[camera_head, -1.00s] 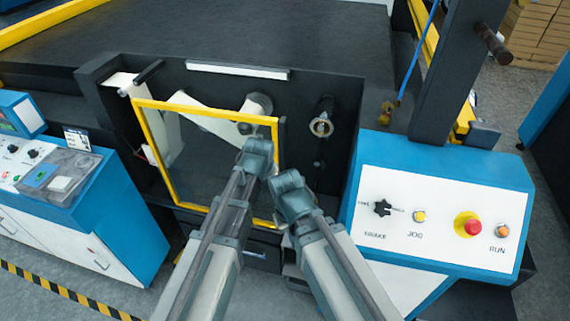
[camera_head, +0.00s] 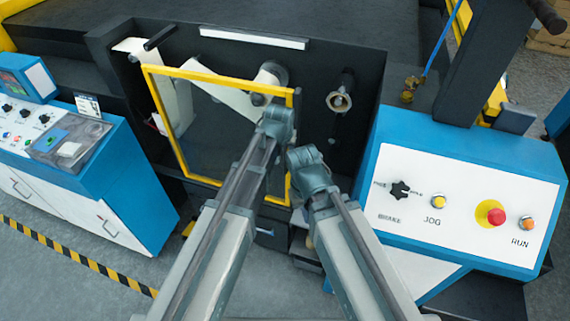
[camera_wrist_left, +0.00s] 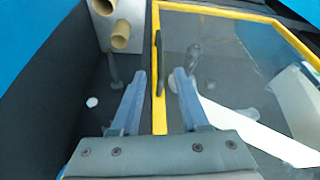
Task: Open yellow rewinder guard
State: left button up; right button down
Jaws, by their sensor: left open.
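The yellow-framed clear guard (camera_head: 222,79) covers the rewinder bay on the dark machine front. It looks roughly in line with the front; I cannot tell whether it is slightly ajar. My left gripper (camera_head: 277,118) is at its right edge in the head view, with the fingertips hidden. In the left wrist view my left gripper (camera_wrist_left: 159,82) is open, one finger on each side of the guard's yellow edge bar (camera_wrist_left: 157,110).
A white roll shaft (camera_head: 268,77) and web show behind the guard. A core holder (camera_head: 340,100) is to its right. The blue control panel (camera_head: 456,205) with knobs and a red button stands at right, a blue console (camera_head: 75,150) at left. Tan tubes (camera_wrist_left: 120,35) show in the wrist view.

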aim_at(285, 157)
pick_arm(q)
jog(key=b+x, duration=0.7)
jog(key=x, duration=0.2)
jog(key=shift+f, duration=0.15)
grip_shut()
dwell(1.1)
